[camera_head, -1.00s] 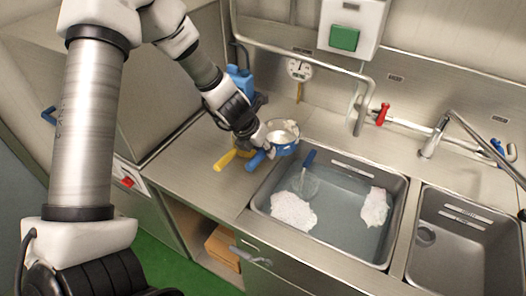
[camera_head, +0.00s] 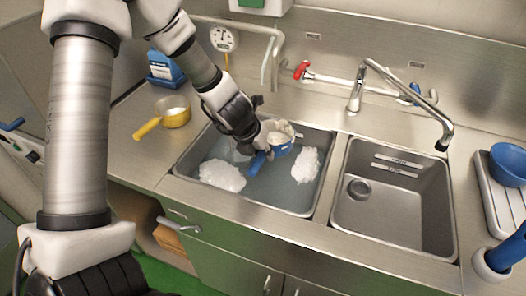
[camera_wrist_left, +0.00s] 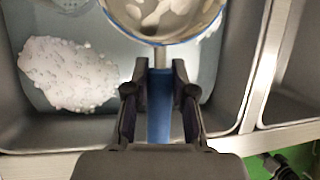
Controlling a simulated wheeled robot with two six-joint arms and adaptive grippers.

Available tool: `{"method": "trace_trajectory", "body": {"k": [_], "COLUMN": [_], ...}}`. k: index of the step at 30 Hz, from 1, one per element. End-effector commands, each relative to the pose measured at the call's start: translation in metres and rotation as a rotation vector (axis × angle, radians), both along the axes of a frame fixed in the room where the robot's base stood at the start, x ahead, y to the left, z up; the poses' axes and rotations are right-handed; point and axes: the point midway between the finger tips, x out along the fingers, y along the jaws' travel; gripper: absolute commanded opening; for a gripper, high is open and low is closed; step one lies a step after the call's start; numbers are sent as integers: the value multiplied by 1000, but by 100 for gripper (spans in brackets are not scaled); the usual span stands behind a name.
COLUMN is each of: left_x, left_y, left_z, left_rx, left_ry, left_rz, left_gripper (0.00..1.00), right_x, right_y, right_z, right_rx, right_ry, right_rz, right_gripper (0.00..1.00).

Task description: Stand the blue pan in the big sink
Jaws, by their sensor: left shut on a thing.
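The blue pan (camera_head: 281,146) is held over the big sink (camera_head: 317,204), which holds water and white foam. The pan also shows at the top of the left wrist view (camera_wrist_left: 163,39), with pale residue inside and a blue rim. My left gripper (camera_head: 262,150) is shut on the pan's blue handle; in the left wrist view the fingers (camera_wrist_left: 160,97) are on both sides of the handle (camera_wrist_left: 160,115). The pan looks about level. I cannot tell whether its base touches the water.
White foam patches (camera_head: 222,175) and (camera_head: 305,165) float in the big sink. A yellow pan (camera_head: 174,117) stands on the counter to the left. A smaller empty sink (camera_head: 385,215) with a tap (camera_head: 362,82) is to the right. A blue bowl (camera_head: 508,164) sits on a rack at far right.

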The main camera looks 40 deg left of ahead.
Motion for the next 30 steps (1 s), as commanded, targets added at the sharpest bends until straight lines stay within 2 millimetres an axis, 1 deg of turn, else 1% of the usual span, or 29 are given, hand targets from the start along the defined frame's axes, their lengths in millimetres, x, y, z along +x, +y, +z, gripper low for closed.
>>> {"method": "trace_trajectory", "body": {"k": [1,30], "left_x": [0,1], "left_y": [0,0], "left_z": [-11,-122], "left_rx": [1,1], "left_ry": [-1,-2], "left_rz": [-1,-1], "left_gripper": [0,0], "right_x": [0,0], "right_y": [0,0], "right_z": [-12,-116], "right_rx": [0,0], "right_ry": [0,0], "right_rz": [0,0], "right_gripper": [40,40]}}
